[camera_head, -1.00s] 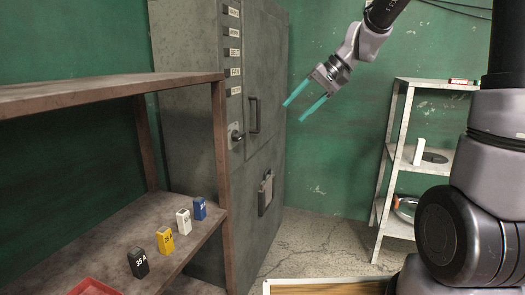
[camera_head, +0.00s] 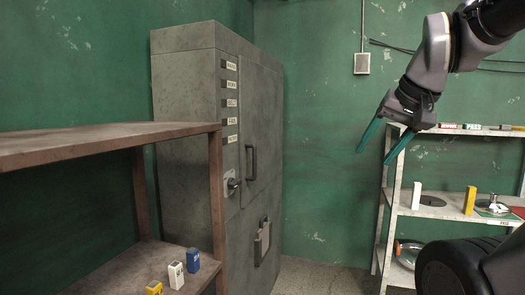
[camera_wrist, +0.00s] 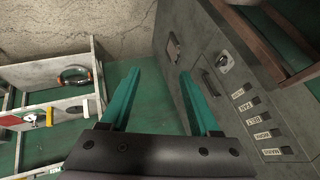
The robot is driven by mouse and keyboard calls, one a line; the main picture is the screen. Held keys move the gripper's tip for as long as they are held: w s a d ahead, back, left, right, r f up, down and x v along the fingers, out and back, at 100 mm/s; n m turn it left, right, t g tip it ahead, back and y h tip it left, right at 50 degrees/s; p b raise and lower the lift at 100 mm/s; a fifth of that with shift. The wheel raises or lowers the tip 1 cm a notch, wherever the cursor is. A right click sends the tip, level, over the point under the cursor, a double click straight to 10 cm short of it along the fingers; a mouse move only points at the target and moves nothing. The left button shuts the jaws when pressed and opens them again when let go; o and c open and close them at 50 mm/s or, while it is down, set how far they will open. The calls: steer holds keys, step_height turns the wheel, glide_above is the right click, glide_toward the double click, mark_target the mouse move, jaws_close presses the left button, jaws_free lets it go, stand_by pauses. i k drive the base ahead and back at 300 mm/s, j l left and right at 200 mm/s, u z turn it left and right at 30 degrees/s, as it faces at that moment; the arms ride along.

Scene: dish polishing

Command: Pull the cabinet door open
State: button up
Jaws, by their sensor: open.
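The grey metal cabinet (camera_head: 215,150) stands against the green wall, left of centre in the head view. Its door (camera_head: 262,130) looks shut and has a dark vertical bar handle (camera_head: 251,162). A lever lock (camera_head: 232,184) sits to the left of the handle, below a column of labels. My gripper (camera_head: 374,152) is open and empty, up in the air to the right of the cabinet, its teal fingers pointing down and left. In the wrist view the fingers (camera_wrist: 160,98) are apart, with the cabinet (camera_wrist: 225,90) on the right and its handle (camera_wrist: 211,83) beyond the right finger.
A brown shelf (camera_head: 110,140) stands at the front left, with a yellow, a white and a blue block (camera_head: 193,260) on its lower board. A white rack (camera_head: 440,205) with small items stands at the right. Floor between cabinet and rack looks clear.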

mark_target(258, 84)
steer(key=i+l, duration=0.15)
steer(key=i, duration=0.7)
